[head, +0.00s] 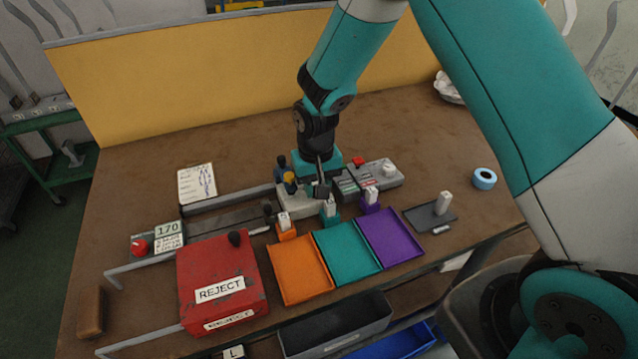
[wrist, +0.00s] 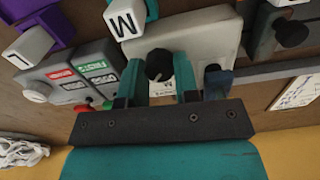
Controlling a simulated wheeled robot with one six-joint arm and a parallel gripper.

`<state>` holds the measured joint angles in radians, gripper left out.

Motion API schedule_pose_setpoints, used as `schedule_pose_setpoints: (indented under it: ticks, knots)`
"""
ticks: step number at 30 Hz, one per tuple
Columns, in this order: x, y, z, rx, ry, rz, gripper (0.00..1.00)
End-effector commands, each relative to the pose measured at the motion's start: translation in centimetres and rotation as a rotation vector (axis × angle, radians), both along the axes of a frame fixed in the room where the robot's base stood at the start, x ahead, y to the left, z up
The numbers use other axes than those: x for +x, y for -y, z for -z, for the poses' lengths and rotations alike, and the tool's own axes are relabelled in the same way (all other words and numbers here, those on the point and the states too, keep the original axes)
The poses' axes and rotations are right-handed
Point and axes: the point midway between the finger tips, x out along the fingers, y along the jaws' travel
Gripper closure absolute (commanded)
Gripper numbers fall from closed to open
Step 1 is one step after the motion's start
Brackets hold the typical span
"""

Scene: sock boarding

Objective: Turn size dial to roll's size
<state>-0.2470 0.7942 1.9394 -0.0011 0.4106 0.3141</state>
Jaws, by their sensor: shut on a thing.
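The size dial is a black knob (wrist: 159,65) on a pale grey plate (wrist: 205,38), which also shows in the head view (head: 295,204). My gripper (wrist: 159,72) is shut on this knob, one teal finger on each side. In the head view my gripper (head: 320,180) points down over the plate and hides much of the dial. A white label (wrist: 162,88) under the knob is too small to read. A white block marked M (wrist: 125,20) stands on a teal holder close by. I cannot tell which size the dial points to.
Orange (head: 301,290), teal (head: 347,268) and purple (head: 415,256) trays lie in front of the plate. A red REJECT box (head: 215,265) is at left. A grey button panel (head: 380,173) stands right of my gripper. The table's right side is mostly clear.

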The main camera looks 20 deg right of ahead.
Motion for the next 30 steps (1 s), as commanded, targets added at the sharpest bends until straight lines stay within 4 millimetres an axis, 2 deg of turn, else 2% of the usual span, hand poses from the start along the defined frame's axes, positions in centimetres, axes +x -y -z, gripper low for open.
schedule_pose_setpoints:
  ticks: [20,21,24,30]
  knots:
    - [0.46,-0.01,-0.21,0.002,0.015,0.065,0.95]
    - [0.46,-0.01,-0.21,0.002,0.015,0.064,0.66]
    - [0.38,0.00,-0.17,0.002,0.012,0.064,0.46]
    - [0.21,-0.02,-0.11,0.000,0.007,0.063,0.46]
